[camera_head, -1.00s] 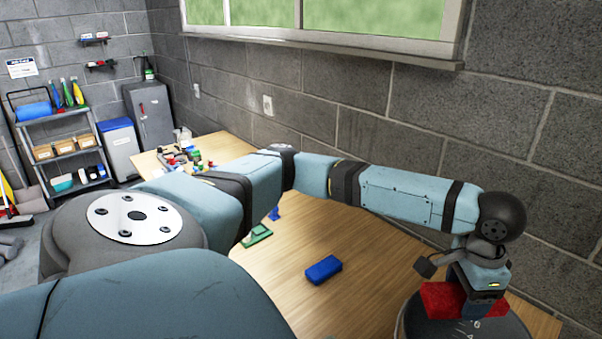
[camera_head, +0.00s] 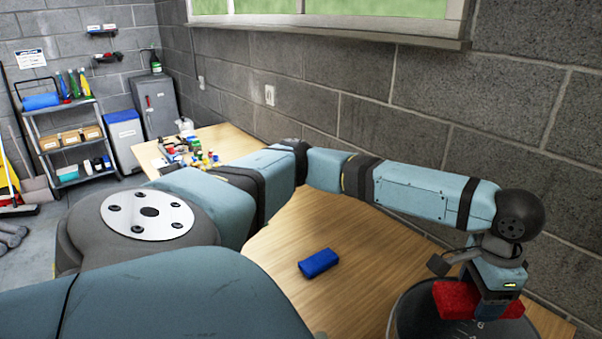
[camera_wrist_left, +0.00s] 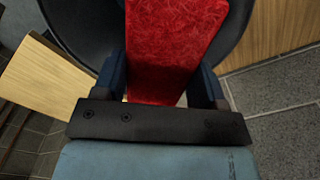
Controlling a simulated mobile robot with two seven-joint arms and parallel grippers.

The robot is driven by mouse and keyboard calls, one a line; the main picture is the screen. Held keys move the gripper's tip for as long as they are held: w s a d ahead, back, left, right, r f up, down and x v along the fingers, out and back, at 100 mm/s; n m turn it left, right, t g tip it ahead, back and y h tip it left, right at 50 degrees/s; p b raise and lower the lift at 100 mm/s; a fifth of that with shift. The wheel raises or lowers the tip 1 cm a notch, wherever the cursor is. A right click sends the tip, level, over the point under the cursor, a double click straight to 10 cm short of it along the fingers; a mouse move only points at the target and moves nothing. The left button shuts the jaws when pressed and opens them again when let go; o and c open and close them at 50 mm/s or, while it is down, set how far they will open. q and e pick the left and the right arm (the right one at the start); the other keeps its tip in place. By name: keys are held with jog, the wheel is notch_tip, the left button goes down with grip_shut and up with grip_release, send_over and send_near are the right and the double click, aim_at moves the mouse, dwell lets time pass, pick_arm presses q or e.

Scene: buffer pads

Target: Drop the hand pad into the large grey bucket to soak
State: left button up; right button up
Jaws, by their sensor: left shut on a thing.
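My left gripper (camera_head: 492,306) is shut on a red, rough-textured pad (camera_head: 456,300). It holds the pad over the large dark grey bucket (camera_head: 408,312) at the lower right of the head view. In the left wrist view the red pad (camera_wrist_left: 172,45) sits between the fingers (camera_wrist_left: 162,85), with the dark round bucket (camera_wrist_left: 72,28) behind it. The bucket's lower part is cut off or hidden, and I cannot see its inside clearly. My right gripper is not in view.
A blue block (camera_head: 319,263) lies on the wooden table (camera_head: 345,235), left of the bucket. Several small coloured items (camera_head: 195,156) stand at the table's far end. A block wall (camera_head: 420,130) with a window runs close behind my arm. A shelf cart (camera_head: 70,160) stands farther back.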

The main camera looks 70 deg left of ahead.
pick_arm(q)
jog(key=shift+f, duration=0.45)
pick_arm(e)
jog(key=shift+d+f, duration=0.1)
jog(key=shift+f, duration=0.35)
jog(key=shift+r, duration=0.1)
pick_arm(q)
jog(key=o, duration=1)
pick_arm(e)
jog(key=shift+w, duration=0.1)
pick_arm(q)
jog(key=shift+r, duration=0.2)
notch_tip(320, 180, up, 14)
jog(key=shift+f, duration=0.2)
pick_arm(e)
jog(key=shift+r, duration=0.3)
pick_arm(q)
jog(key=shift+f, duration=0.1)
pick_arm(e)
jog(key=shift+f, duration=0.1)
